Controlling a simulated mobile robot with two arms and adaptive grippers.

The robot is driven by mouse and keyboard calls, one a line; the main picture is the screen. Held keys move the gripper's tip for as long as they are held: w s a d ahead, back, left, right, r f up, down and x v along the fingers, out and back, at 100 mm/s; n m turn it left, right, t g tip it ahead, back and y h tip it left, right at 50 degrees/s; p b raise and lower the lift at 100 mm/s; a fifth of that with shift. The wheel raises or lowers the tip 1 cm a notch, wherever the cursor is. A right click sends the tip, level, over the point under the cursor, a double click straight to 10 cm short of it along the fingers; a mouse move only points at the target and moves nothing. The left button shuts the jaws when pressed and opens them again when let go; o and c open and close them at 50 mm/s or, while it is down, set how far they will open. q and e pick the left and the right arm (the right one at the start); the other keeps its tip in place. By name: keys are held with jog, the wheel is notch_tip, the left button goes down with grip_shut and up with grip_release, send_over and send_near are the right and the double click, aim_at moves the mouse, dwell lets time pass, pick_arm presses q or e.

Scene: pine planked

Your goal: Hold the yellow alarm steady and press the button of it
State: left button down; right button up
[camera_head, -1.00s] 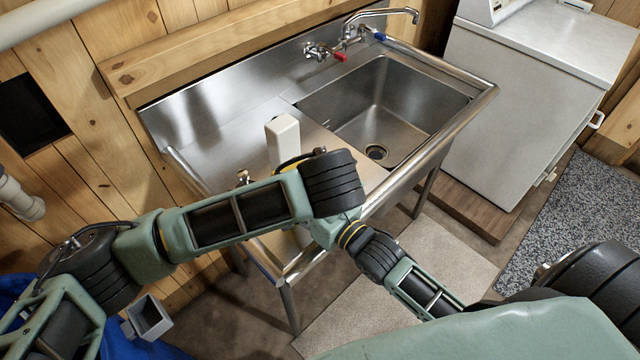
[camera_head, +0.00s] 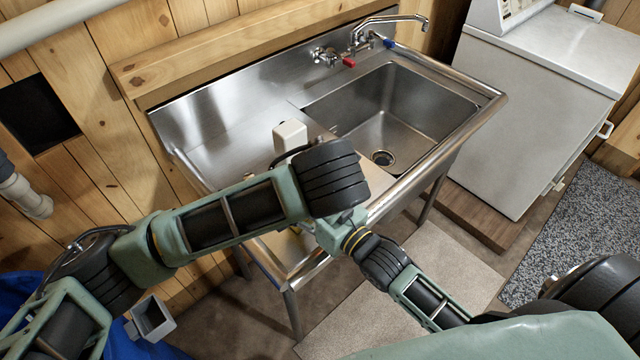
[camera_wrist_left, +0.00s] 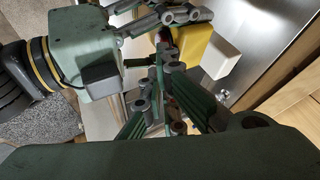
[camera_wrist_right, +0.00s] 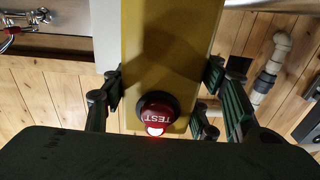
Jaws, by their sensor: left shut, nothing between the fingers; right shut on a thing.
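The yellow alarm (camera_wrist_right: 170,45) fills the middle of the right wrist view. Its red button (camera_wrist_right: 158,112), marked TEST, is lit at one edge. My right gripper (camera_wrist_right: 163,76) has a finger on each side of the alarm and is shut on it. In the left wrist view, the alarm (camera_wrist_left: 192,52) is partly hidden behind both grippers. My left gripper (camera_wrist_left: 162,62) is shut and empty, close to the right gripper and alarm; contact with the button cannot be told. A white block (camera_head: 290,136) shows beside the yellow body. My arm hides the rest in the head view.
A steel sink unit (camera_head: 215,115) stands by the plank wall, with its basin (camera_head: 405,115) and tap (camera_head: 385,22) to the right. A white appliance (camera_head: 530,110) stands at the right. A mat (camera_head: 395,290) lies on the floor.

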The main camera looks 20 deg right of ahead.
pick_arm(q)
jog(key=v, duration=0.5)
pick_arm(e)
jog(key=shift+f, duration=0.1)
pick_arm(q)
jog(key=shift+d, duration=0.1)
dwell(0.3)
jog(key=shift+f, duration=0.1)
pick_arm(e)
jog(key=o, duration=1.3)
